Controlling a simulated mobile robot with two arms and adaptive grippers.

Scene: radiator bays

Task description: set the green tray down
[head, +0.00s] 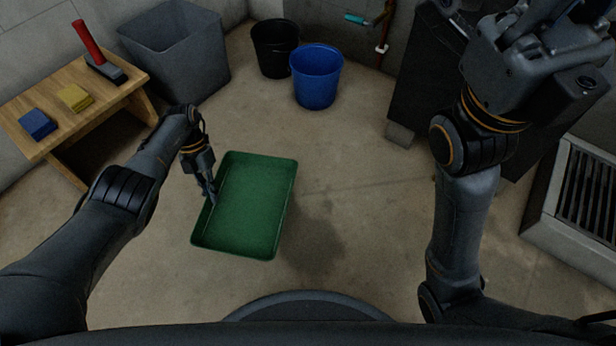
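The green tray (247,207) is a shallow rectangular tray in the middle of the head view. It looks empty, and its shadow falls on the floor to its right, apart from it, so it is held above the floor. My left gripper (211,196) is at the tray's left rim, with its fingers closed over that edge. My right gripper (535,30) is raised at the upper right, away from the tray. Whether its fingers are open or shut is unclear.
A wooden bench (65,105) with blue and yellow sponges and a red-handled tool stands at the left. A grey bin (178,55), black bucket (274,50) and blue bucket (316,78) stand behind. A grated unit (580,200) is at the right. The floor (350,180) between is clear.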

